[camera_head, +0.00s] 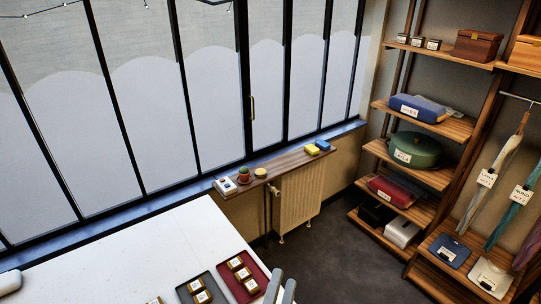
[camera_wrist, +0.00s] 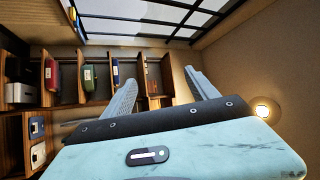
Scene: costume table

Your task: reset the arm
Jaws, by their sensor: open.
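My gripper (camera_wrist: 163,92) fills the lower part of the wrist view, with its two grey fingers spread wide apart and nothing between them. The wrist view looks past the fingers toward shelves, windows and a wall lamp, all well away from the fingers. In the head view, the fingertips of my gripper (camera_head: 281,288) show at the bottom edge, beside the red tray.
A white table (camera_head: 150,250) carries a red tray (camera_head: 254,269) and a grey tray (camera_head: 186,291) with small labelled boxes. A narrow wooden ledge (camera_head: 289,161) holds small items above a radiator (camera_head: 300,194). Shelves (camera_head: 445,127) with labelled goods stand at right. The table's left part is mostly clear.

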